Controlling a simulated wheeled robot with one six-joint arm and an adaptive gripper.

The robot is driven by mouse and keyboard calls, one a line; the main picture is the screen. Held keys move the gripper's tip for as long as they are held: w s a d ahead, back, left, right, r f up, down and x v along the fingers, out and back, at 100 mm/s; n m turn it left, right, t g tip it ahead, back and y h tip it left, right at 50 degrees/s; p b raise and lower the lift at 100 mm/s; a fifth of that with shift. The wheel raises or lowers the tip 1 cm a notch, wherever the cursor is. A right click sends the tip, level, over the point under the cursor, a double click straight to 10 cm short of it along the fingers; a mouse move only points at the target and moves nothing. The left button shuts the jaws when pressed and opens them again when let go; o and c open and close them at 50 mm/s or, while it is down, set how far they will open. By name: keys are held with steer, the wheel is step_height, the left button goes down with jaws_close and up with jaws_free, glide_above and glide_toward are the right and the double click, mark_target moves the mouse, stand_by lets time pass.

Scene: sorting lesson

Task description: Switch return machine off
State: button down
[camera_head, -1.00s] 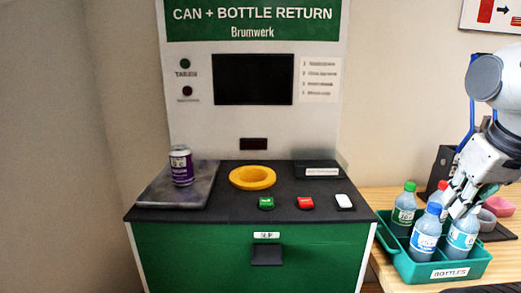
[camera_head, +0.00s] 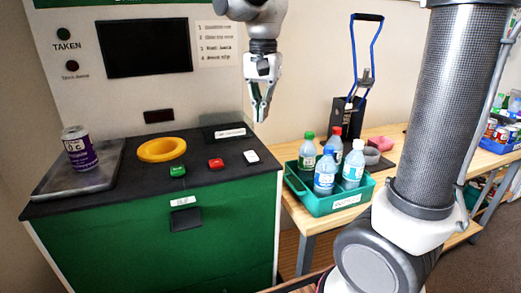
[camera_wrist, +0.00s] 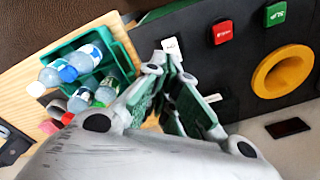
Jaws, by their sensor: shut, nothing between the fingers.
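The can and bottle return machine (camera_head: 85,210) has a green front, a dark top and a dark screen (camera_head: 147,48). Along its top front edge sit a green button (camera_head: 178,170), a red button (camera_head: 216,163) and a white button (camera_head: 251,156). The red button (camera_wrist: 222,31), green button (camera_wrist: 276,13) and white button (camera_wrist: 172,47) also show in the wrist view. My gripper (camera_head: 260,116) is shut and empty. It hangs fingers down above the machine's right end, apart from the buttons. In the wrist view, the white button is just beyond the fingertips (camera_wrist: 168,58).
A purple can (camera_head: 78,148) stands on a grey plate (camera_head: 95,178), left of a yellow ring (camera_head: 161,149). A teal crate (camera_head: 310,198) of several bottles stands on the wooden table at right. A blue-handled device (camera_head: 367,60) stands behind it.

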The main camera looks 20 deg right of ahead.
mark_target(258, 160)
steer(key=r+m, duration=0.1)
steer(key=m, duration=0.2)
steer(key=r+m, duration=0.1)
steer(key=m, duration=0.3)
steer(key=r+m, duration=0.1)
steer(key=m, duration=0.2)
steer(key=shift+w+a+r, duration=0.2)
steer(key=shift+w+a, duration=0.1)
step_height(258, 160, down, 14)
